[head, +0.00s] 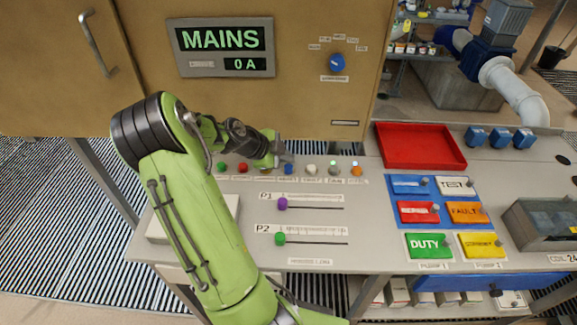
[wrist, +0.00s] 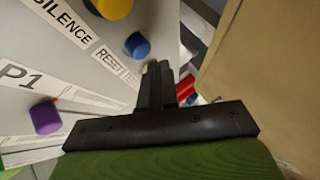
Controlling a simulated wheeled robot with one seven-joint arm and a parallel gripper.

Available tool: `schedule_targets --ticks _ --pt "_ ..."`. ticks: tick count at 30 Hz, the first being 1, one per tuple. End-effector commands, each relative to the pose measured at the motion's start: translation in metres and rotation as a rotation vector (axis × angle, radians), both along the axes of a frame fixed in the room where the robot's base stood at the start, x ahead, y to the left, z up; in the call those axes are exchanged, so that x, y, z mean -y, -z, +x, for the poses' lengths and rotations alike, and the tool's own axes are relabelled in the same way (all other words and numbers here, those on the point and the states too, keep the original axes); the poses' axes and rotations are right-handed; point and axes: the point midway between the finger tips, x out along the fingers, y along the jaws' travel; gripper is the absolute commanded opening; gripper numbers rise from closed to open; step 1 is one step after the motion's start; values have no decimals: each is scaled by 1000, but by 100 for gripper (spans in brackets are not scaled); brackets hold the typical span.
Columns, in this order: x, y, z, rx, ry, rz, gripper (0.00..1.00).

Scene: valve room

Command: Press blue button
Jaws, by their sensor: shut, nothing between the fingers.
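The blue button (head: 289,169) sits in the row of coloured buttons along the back of the grey console. In the wrist view the blue button (wrist: 137,45) stands upright by the RESET label, left of and a little beyond my fingertips. My gripper (head: 286,157) is shut and empty, just above and behind the blue button in the head view. In the wrist view its two fingers (wrist: 155,72) lie together, with a gap in the picture between them and the button. I see no contact. The yellow button (wrist: 114,7) is by the SILENCE label.
A white button (head: 311,169) is right of the blue one; red (head: 243,167) and green buttons lie left. The purple P1 slider (head: 282,203) is in front. The brown MAINS cabinet (head: 300,110) rises behind. A red tray (head: 420,146) lies right.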

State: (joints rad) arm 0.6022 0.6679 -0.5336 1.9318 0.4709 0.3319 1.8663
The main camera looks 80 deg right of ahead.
Motion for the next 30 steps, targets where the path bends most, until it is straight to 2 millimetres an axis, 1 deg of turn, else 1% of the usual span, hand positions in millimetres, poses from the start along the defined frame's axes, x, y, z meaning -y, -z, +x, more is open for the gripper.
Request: schedule_targets --ticks 5,13,30 --pt "0 1 0 0 0 0 0" --pt "0 9 0 0 -1 -1 0" --pt "0 10 0 0 0 0 0"
